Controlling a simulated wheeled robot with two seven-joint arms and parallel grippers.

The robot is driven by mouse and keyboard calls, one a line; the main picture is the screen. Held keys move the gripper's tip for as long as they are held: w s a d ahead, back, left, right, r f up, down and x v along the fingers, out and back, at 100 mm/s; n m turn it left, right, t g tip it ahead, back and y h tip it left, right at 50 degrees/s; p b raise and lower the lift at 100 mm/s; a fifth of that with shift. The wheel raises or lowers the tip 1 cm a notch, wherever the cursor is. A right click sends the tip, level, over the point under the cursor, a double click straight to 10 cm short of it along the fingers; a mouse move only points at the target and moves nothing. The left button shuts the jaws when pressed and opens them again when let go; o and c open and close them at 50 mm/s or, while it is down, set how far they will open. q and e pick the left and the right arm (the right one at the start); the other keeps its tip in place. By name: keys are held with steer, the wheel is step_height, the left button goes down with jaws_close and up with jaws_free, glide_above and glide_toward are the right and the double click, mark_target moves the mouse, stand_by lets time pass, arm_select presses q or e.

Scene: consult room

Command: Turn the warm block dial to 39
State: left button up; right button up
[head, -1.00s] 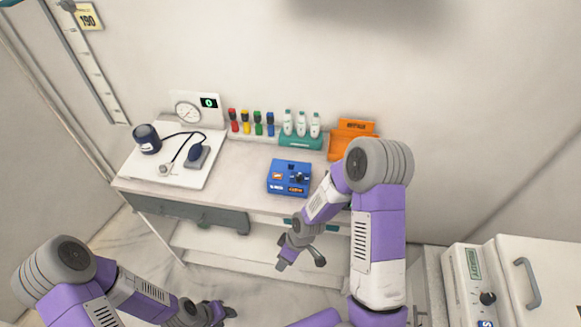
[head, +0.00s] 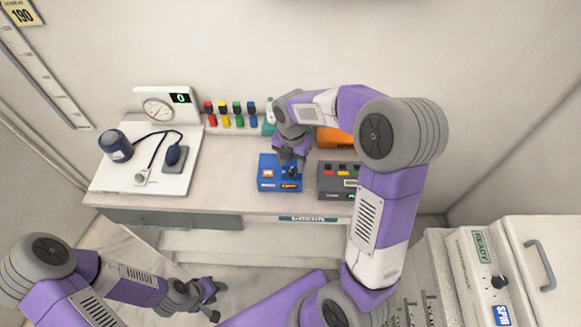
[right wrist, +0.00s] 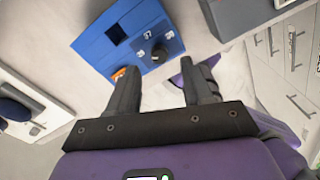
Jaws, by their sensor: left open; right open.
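The warm block (head: 267,173) is a blue box on the counter, near its front edge. In the right wrist view the block (right wrist: 97,47) shows a dark square opening and a black dial (right wrist: 159,51) with small white labels around it. My right gripper (head: 289,167) is over the block's right part and hides the dial in the head view. In the right wrist view the right gripper (right wrist: 156,75) is open, with the dial beyond and roughly between its fingertips; I see no contact. My left gripper (head: 209,302) is open, low at the lower left, away from the counter.
A dark grey box (head: 333,183) with coloured buttons stands right of the block. Several coloured tubes (head: 231,114) and an orange holder (head: 337,138) stand at the back. A white machine (head: 482,262) is at lower right.

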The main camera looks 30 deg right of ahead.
mark_target(291, 172)
step_height(291, 172, down, 4)
steer(key=shift+f, duration=0.15)
jaws_close()
stand_by(0.4)
